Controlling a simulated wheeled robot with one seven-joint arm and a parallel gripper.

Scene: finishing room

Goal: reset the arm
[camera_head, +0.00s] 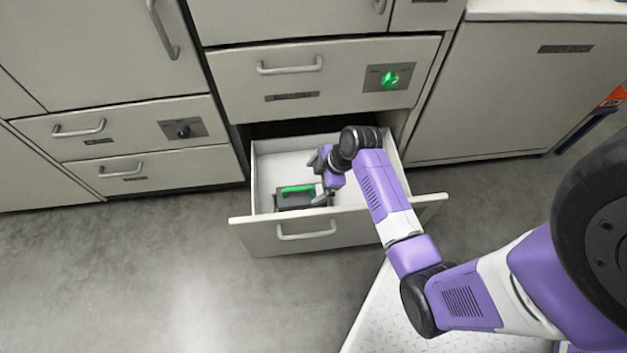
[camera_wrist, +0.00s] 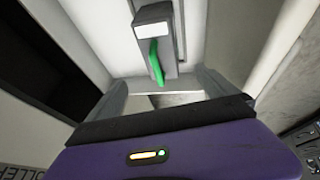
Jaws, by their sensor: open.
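My purple and black arm reaches down to the pulled-out lower drawer (camera_head: 262,232). My gripper (camera_head: 322,190) is open and empty, over the drawer's inside. In the wrist view its two grey fingers (camera_wrist: 168,90) stand apart. A dark grey box with a green handle (camera_head: 298,192) lies in the drawer, just left of the gripper in the head view. In the wrist view the box (camera_wrist: 152,32) shows just beyond the fingertips, with a white label and its green handle pointing toward the gripper. I cannot tell whether a finger touches it.
Above the open drawer is a shut drawer (camera_head: 330,78) with a green knob (camera_head: 390,79). Shut drawers with a dark knob (camera_head: 183,129) stand to the left. A closed cabinet panel (camera_head: 500,95) is on the right. The floor (camera_head: 120,270) at the front left is clear.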

